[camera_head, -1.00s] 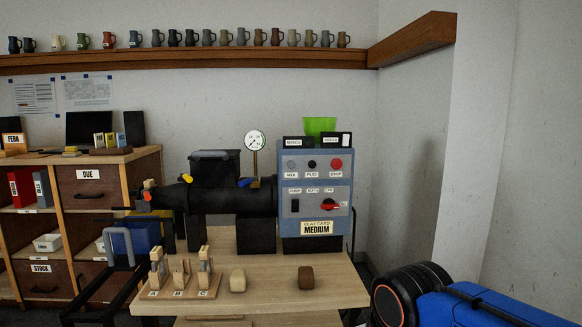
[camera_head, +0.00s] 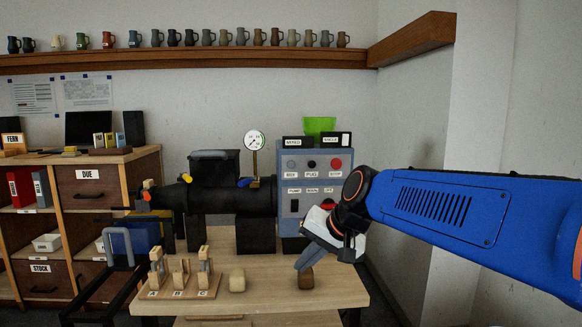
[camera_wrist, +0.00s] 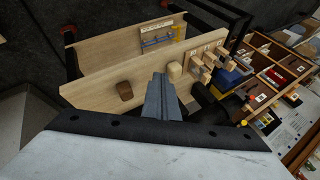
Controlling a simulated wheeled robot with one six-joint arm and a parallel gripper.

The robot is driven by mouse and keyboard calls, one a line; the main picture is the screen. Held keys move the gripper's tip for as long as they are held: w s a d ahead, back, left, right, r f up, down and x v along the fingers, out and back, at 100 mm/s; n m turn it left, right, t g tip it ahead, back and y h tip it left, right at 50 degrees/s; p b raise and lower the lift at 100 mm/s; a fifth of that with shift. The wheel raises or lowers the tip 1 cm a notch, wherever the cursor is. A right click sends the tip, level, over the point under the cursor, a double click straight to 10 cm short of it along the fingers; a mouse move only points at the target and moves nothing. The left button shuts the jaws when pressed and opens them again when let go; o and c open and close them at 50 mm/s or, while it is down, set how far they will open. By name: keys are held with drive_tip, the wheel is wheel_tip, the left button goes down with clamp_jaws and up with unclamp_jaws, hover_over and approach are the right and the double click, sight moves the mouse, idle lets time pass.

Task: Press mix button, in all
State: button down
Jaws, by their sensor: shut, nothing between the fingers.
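The blue-grey control panel (camera_head: 290,188) stands at the back right of the wooden table. Its top row holds a grey button at the left, the mix button (camera_head: 291,164), a black button (camera_head: 312,164) and a red stop button (camera_head: 336,163). My gripper (camera_head: 303,265) is shut and empty, pointing down and left, below and in front of the panel. It hides the lower right of the panel. In the wrist view the closed fingers (camera_wrist: 160,88) point over the table, and the panel's buttons are not visible there.
A brown block (camera_head: 305,282) lies just below my fingertips in the head view; a cream block (camera_head: 237,281) lies to its left. A wooden rack with several levers (camera_head: 180,280) stands further left. A black barrel machine (camera_head: 232,200) joins the panel.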

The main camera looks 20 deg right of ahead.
drive_tip(key=w+d+r+m+t, duration=0.1)
drive_tip(key=w+d+r+m, duration=0.2)
drive_tip(key=w, duration=0.6)
drive_tip(key=w+d+r+m+t+y, duration=0.1)
drive_tip(key=w+d+r+m+t, duration=0.1)
drive_tip(key=w+r, duration=0.4)
drive_tip(key=w+d+r+m+t, duration=0.2)
drive_tip(key=w+d+r+m, duration=0.2)
drive_tip(key=w, duration=0.9)
drive_tip(key=shift+w+d+r+m+y, duration=0.15)
drive_tip(key=shift+d+r+m+y, duration=0.2)
drive_tip(key=shift+r+m, duration=0.4)
drive_tip(key=shift+w+a, duration=0.1)
drive_tip(key=shift+w, duration=0.05)
approach(289, 166)
drive_tip(key=shift+w+a+f, duration=1.55)
drive_tip(key=shift+a+f, duration=0.05)
drive_tip(key=shift+w, duration=0.1)
drive_tip(key=shift+w+d, duration=0.1)
drive_tip(key=shift+w, duration=0.1)
drive_tip(key=shift+w, duration=0.15)
drive_tip(key=shift+w+d+r, duration=0.1)
drive_tip(key=shift+w+d, duration=0.2)
drive_tip(key=shift+w, duration=0.4)
idle(0.3)
